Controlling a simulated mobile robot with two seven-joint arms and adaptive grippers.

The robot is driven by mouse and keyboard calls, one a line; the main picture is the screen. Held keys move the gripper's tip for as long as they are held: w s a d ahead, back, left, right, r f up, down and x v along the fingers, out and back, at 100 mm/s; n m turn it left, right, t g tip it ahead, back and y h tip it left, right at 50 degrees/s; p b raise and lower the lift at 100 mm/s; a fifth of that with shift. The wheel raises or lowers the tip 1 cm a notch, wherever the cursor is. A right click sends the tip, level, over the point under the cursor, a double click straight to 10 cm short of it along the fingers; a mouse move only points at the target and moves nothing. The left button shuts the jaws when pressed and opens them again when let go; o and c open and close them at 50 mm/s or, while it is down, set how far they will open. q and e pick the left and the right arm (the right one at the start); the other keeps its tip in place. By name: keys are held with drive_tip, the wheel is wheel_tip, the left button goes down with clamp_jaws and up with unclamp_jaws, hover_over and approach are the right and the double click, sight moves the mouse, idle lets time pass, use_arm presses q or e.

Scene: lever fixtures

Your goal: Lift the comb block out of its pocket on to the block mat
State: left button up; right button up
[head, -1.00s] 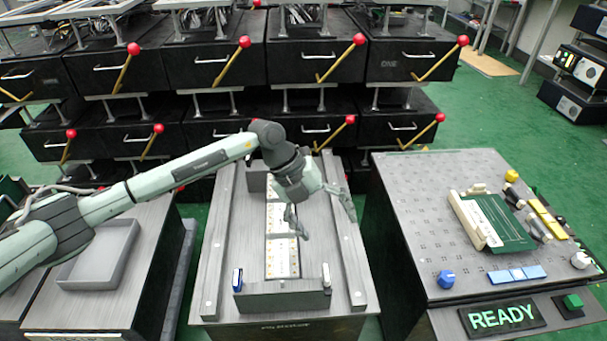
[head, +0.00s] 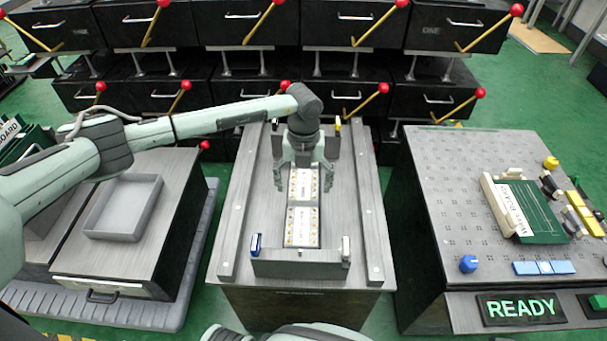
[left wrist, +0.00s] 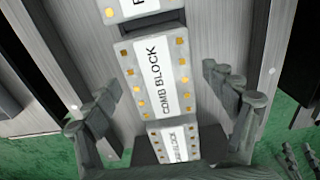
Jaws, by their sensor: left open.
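The comb block (left wrist: 153,75) is a grey block with a white "COMB BLOCK" label and brass-coloured squares along both sides. It lies in a row with other labelled blocks. My left gripper (head: 303,184) is open above this row on the middle bench, fingers pointing down on either side. In the left wrist view the open fingers (left wrist: 165,82) flank the comb block, with no contact visible. In the head view the row's labels are too small to read. I cannot pick out the block mat. My right gripper is out of view.
Raised rails run along both sides of the middle bench, with a low wall (head: 300,264) at its front. A grey tray (head: 123,208) is on the left bench. A panel (head: 440,190) with a green board stands right. Lever-handled black drawers (head: 240,83) stand behind.

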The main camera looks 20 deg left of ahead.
use_arm(q)
drive_tip(key=shift+f, duration=0.15)
drive_tip(key=shift+c, duration=0.3)
drive_tip(key=c, duration=1.4)
